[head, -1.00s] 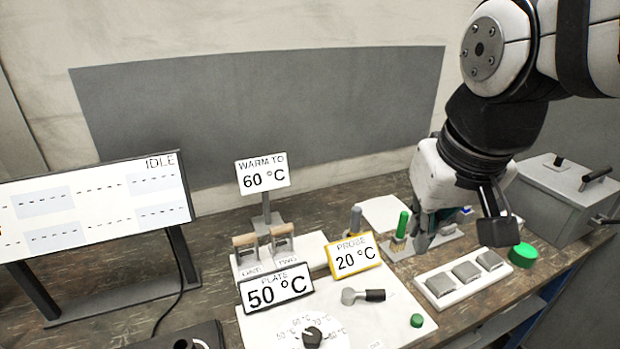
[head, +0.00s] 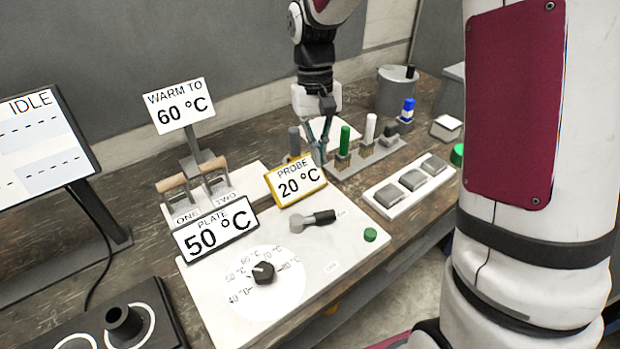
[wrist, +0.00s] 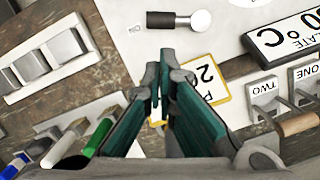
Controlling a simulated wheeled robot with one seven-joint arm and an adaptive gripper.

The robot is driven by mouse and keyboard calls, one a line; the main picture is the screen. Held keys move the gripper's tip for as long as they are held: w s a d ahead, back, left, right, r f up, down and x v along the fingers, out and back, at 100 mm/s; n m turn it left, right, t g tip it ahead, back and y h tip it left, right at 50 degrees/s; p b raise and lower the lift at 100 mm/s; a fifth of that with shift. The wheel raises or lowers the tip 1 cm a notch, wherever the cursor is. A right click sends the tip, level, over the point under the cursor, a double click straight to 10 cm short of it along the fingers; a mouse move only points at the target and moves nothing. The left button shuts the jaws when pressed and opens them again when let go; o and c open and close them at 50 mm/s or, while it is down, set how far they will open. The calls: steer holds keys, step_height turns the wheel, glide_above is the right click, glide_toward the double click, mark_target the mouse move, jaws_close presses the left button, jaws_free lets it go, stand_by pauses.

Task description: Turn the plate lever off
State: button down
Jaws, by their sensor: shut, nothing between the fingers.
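The plate lever (head: 316,221) is a metal knob with a black handle on the white plate box (head: 345,255), and its handle points right in the head view. In the wrist view the lever (wrist: 180,20) lies at the top, its black handle pointing left. My gripper (head: 321,143) is shut and empty, behind the yellow-framed probe sign (head: 296,182). In the wrist view my gripper (wrist: 163,90) points towards the lever, apart from it, with its fingers over the probe sign's edge. The plate sign (head: 216,228) reads 50 °C.
A black dial (head: 263,272) and a green button (head: 370,234) are on the plate box. Two wooden-handled switches (head: 192,180) stand at left. A rack (head: 366,160) with coloured pegs and a row of grey buttons (head: 411,180) are at right. The warm-to sign (head: 180,105) reads 60 °C.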

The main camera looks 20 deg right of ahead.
mark_target(320, 210)
steer(key=f, duration=0.1)
steer(key=w+f, duration=0.1)
steer(key=shift+w+d+f+g, duration=0.15)
steer(key=shift+w+f+g, duration=0.05)
steer(key=shift+f+g, duration=0.15)
steer(key=shift+f, duration=0.1)
steer(key=p+x, duration=0.1)
steer(key=x, duration=0.8)
steer(key=shift+f, duration=0.4)
